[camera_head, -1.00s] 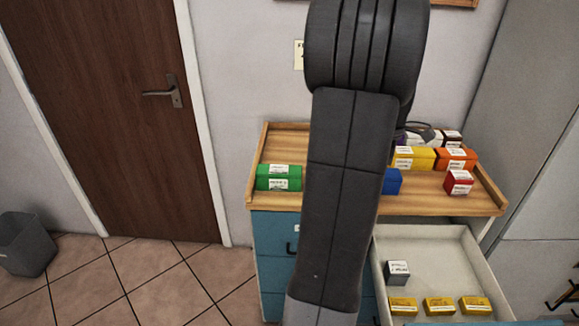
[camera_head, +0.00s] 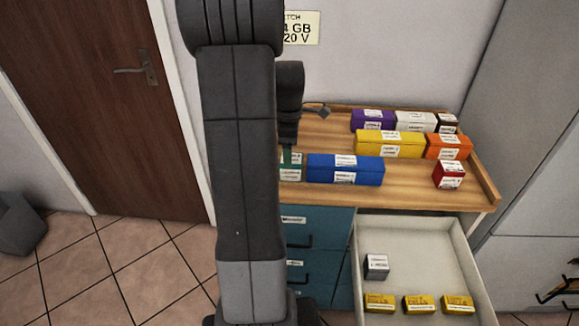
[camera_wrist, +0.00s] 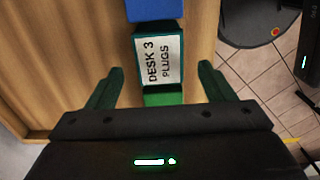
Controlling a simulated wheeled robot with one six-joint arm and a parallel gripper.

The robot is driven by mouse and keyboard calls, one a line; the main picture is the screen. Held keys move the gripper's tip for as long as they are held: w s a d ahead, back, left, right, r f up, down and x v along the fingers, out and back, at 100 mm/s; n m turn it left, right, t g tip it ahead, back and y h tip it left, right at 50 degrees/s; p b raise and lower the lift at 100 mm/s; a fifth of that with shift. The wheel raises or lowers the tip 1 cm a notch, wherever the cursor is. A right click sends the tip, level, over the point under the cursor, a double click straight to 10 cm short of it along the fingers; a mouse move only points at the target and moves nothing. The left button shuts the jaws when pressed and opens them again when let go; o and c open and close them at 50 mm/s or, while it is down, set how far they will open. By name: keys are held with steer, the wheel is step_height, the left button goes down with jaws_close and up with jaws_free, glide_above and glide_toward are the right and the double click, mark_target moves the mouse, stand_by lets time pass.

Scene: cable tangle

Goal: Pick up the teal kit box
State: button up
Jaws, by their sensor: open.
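The teal kit box (camera_wrist: 158,62) has a white label reading "DESK 3 PLUGS" and lies at the upper middle of the wrist view, between the tips of my open gripper (camera_wrist: 160,73). One finger is on each side of it, with gaps showing. In the head view, the teal box (camera_head: 291,173) is partly visible on the wooden top, left of the blue box (camera_head: 345,168); my arm hides the rest. My gripper (camera_head: 290,152) is over it there, mostly hidden.
A green box (camera_wrist: 163,99) adjoins the teal box on the near side in the wrist view. Yellow (camera_head: 390,143), orange (camera_head: 447,146), purple (camera_head: 372,120) and red (camera_head: 449,174) boxes stand to the right. An open drawer (camera_head: 423,245) holds several small boxes.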

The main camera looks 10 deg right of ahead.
mark_target(295, 173)
steer(key=shift+d+f, duration=0.15)
steer(key=shift+f, duration=1.6)
steer(key=shift+d+f, duration=0.15)
steer(key=shift+f, duration=1.6)
steer(key=c, duration=1.1)
